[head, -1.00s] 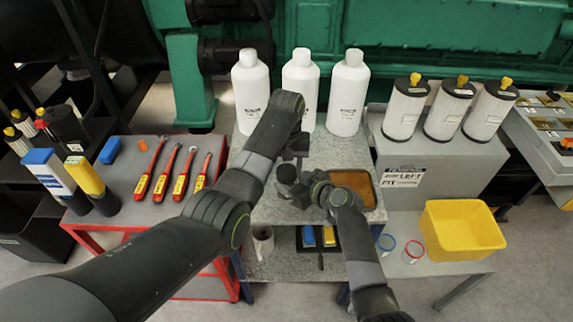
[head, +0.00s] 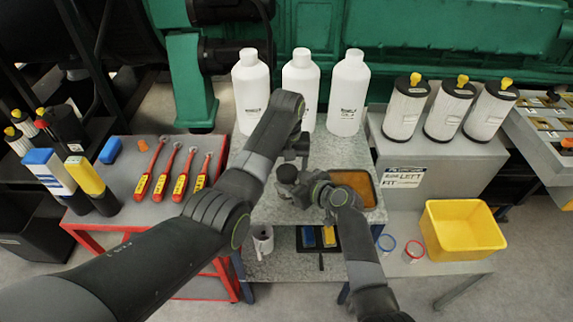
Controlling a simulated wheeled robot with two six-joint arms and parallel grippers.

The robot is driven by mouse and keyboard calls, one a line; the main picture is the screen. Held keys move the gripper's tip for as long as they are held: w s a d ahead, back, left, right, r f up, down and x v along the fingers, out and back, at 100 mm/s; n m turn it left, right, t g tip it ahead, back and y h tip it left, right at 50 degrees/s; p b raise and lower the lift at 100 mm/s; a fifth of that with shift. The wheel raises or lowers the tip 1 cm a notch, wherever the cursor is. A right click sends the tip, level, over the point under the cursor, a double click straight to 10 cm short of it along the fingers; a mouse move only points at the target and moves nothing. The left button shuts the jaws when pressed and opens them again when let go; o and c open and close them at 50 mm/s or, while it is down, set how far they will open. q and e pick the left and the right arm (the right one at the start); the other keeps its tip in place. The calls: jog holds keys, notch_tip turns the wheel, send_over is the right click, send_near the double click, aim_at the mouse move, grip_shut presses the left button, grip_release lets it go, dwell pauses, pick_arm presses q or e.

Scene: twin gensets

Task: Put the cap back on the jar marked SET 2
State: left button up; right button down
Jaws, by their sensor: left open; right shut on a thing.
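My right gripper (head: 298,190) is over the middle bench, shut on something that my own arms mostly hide. A dark round piece (head: 287,174) shows at its tip; I cannot tell whether it is the cap. My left gripper (head: 300,158) is open just above and behind it, partly covered by its own arm. Two small clear containers, one with a blue rim (head: 386,242) and one with a red rim (head: 413,249), stand at the right on the low grey surface. No SET 2 mark is readable, so I cannot tell which thing is that jar.
Three white bottles (head: 301,80) stand at the back of the middle bench (head: 345,152). A brown-filled tray (head: 357,186) lies right of my grippers. A yellow bin (head: 460,232) is at the right. Several red-handled tools (head: 183,174) lie on the left table.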

pick_arm(q)
notch_tip(320, 180, up, 8)
dwell(0.4)
pick_arm(e)
jog(key=c, duration=0.6)
grip_release()
jog(key=shift+o, duration=0.2)
pick_arm(q)
jog(key=shift+f+b, duration=0.9)
jog(key=shift+f, duration=0.05)
pick_arm(e)
jog(key=v, duration=1.7)
pick_arm(q)
jog(key=shift+f, duration=0.15)
pick_arm(e)
jog(key=shift+s+d, duration=0.2)
